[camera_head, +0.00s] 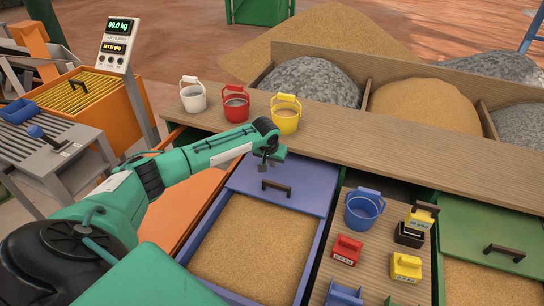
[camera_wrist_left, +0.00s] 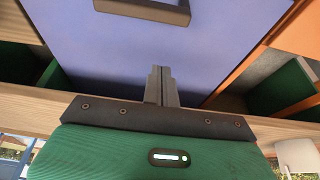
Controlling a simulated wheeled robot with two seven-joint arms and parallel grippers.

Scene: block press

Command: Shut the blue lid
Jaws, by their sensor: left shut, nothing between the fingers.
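The blue lid (camera_head: 300,190) lies flat over the back part of the blue bin (camera_head: 316,245), and the sand in front of it is uncovered. Its dark handle (camera_head: 275,186) stands on the lid's front half. In the left wrist view the lid (camera_wrist_left: 140,42) fills the middle, with the handle (camera_wrist_left: 145,8) at the top edge. My left gripper (camera_head: 264,163) is at the lid's back part, behind the handle. Its fingers (camera_wrist_left: 161,72) are shut and empty; I cannot tell whether they touch the lid. My right gripper is not in view.
A wooden counter (camera_head: 370,145) runs behind the bin, with white, red and yellow buckets (camera_head: 286,114) on it. To the right, a wooden board holds a blue bucket (camera_head: 364,208) and several weights (camera_head: 346,250). A green lid (camera_head: 490,235) partly covers another sand bin.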

